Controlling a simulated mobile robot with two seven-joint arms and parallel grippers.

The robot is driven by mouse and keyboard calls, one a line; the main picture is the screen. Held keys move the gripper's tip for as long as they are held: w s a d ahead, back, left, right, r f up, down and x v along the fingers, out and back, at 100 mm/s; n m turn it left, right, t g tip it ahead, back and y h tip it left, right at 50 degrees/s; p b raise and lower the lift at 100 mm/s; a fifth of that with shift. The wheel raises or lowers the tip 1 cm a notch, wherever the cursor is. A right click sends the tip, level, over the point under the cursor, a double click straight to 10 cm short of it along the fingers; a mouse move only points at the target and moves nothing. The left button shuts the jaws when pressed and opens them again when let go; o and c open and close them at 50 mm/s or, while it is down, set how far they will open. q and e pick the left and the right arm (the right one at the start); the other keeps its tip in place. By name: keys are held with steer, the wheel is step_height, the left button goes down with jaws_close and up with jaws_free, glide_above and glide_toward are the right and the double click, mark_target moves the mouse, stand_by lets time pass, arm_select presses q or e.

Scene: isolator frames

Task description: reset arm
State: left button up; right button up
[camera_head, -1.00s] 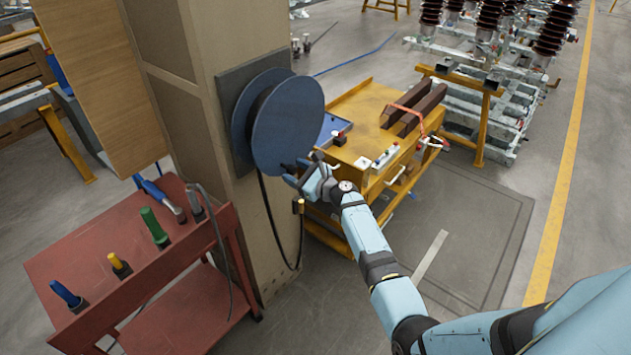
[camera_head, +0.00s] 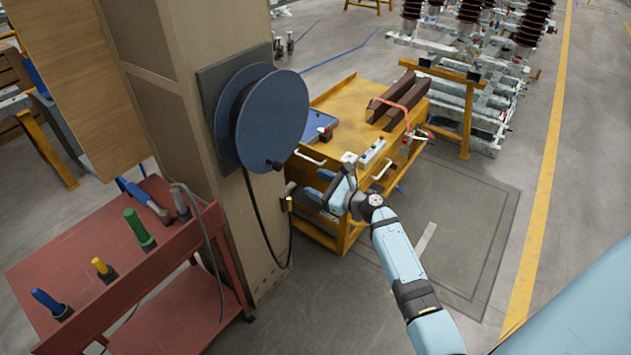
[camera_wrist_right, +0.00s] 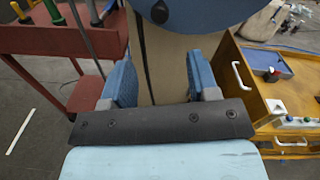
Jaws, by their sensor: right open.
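My right arm comes in from the lower right in the head view. My right gripper (camera_head: 312,188) is open and empty in front of the yellow cart, below and right of the blue reel (camera_head: 272,120). In the right wrist view its two blue fingers (camera_wrist_right: 162,78) stand wide apart with nothing between them. Behind the gap show the tan column and the lower edge of the reel. The gripper appears apart from the reel and the cart. My left gripper is not in view.
The tan column (camera_head: 165,60) carries the reel, and a black cable hangs from it. A red cart (camera_head: 95,262) with several coloured-handled tools stands at left. The yellow cart (camera_head: 345,98) holds brown bars and a control box. Open floor lies at right.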

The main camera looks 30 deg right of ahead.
steer(key=s+a+f+n+g+h, duration=0.3)
steer(key=s+a+f+n+g, duration=0.35)
steer(key=s+f+n, duration=0.75)
steer(key=s+a+n, duration=0.5)
steer(key=s+n, duration=0.3)
steer(key=s+a+r+n+t+h+p, duration=0.1)
steer(key=s+a+n, duration=0.3)
steer(key=s+n, duration=0.4)
steer(key=shift+s+a+r+n, duration=0.2)
steer(key=shift+a+r+n, duration=0.1)
steer(key=shift+a+n, duration=0.15)
steer(key=shift+d, duration=0.15)
